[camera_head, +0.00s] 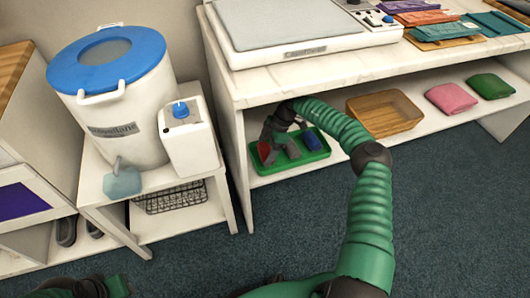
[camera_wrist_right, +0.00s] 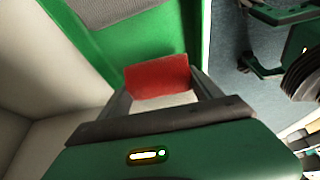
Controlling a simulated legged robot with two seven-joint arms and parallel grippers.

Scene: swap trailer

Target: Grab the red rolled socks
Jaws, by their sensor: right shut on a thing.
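The red rolled socks (camera_head: 265,152) are at the left end of a green tray (camera_head: 296,168) on the lower shelf. In the right wrist view the red socks (camera_wrist_right: 157,74) sit between the two fingers of my right gripper (camera_wrist_right: 160,88). That gripper is shut on them, and its fingers and body hide part of them. In the head view my right gripper (camera_head: 270,142) reaches down over the tray's left end. Only a dark and green part of my left arm (camera_head: 90,288) shows at the bottom left edge; its finger state is unclear.
Grey socks (camera_head: 292,149) and blue socks (camera_head: 312,140) lie in the same tray. The white tabletop (camera_head: 340,65) overhangs the shelf. An amber tray (camera_head: 384,125), pink cloth (camera_head: 452,97) and green cloth (camera_head: 490,86) are to the right. A water drum (camera_head: 125,125) stands left.

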